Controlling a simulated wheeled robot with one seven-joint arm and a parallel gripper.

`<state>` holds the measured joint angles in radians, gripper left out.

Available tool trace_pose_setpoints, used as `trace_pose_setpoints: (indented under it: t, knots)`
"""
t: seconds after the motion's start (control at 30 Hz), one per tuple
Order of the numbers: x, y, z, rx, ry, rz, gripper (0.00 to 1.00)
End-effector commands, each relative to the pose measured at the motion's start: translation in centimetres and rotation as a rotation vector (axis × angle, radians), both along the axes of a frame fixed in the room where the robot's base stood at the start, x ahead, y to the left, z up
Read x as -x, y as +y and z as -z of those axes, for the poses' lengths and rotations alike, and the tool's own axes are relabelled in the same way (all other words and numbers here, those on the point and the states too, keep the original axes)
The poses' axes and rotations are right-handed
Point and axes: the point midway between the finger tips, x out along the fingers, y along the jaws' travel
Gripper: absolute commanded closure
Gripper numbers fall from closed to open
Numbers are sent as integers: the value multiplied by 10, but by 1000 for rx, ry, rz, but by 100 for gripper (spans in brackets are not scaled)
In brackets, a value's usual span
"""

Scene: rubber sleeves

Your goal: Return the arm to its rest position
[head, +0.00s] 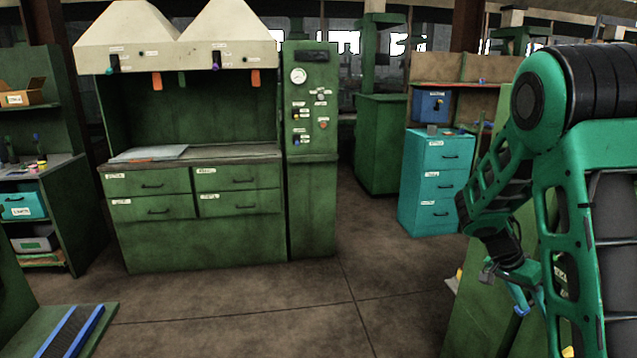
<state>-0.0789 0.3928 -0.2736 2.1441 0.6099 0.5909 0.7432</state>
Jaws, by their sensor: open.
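My arm, green and black, fills the right side of the head view, folded with its forearm hanging down. My gripper (522,295) is at the lower right, pointing downward, with blue parts at its fingers. It is open, and I see nothing held between the fingers. It is in front of a green panel or cabinet side (475,310), and I cannot tell the gap between them.
A green hooded workbench (190,235) with drawers stands at left centre, beside a control cabinet (312,200) with a gauge. A teal drawer unit (428,185) stands right of centre. A blue-edged ramp (75,330) is at lower left. The middle floor is clear.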

Motion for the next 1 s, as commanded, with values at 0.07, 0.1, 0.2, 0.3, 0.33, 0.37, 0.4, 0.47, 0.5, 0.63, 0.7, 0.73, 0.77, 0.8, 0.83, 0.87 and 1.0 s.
trace_pose_setpoints:
  t: [0.07,0.1,0.2,0.3,0.33,0.37,0.4,0.47,0.5,0.63,0.7,0.73,0.77,0.8,0.83,0.87,1.0]
  knots:
    - [21,6,-16,-66,7,-24,56]
    - [31,10,-22,-100,15,-40,56]
    - [55,20,-36,-179,28,-89,56]
    - [81,32,-50,-256,38,-143,56]
    - [89,36,-53,-279,40,-162,56]
    - [96,40,-57,-300,41,-180,56]
    - [107,45,-62,-329,43,-206,56]
    - [122,54,-69,-370,45,-246,56]
    - [132,59,-73,-395,45,-274,56]
    - [166,80,-85,-474,44,-374,56]
    - [184,92,-90,-512,42,-433,56]
    - [191,97,-92,-525,40,-458,56]
    - [199,102,-93,-540,41,-482,56]
    - [208,108,-95,-556,38,-516,56]
    - [214,113,-96,-568,39,-540,56]
    - [220,117,-97,-579,38,-562,56]
    - [241,133,-100,-613,36,-645,56]
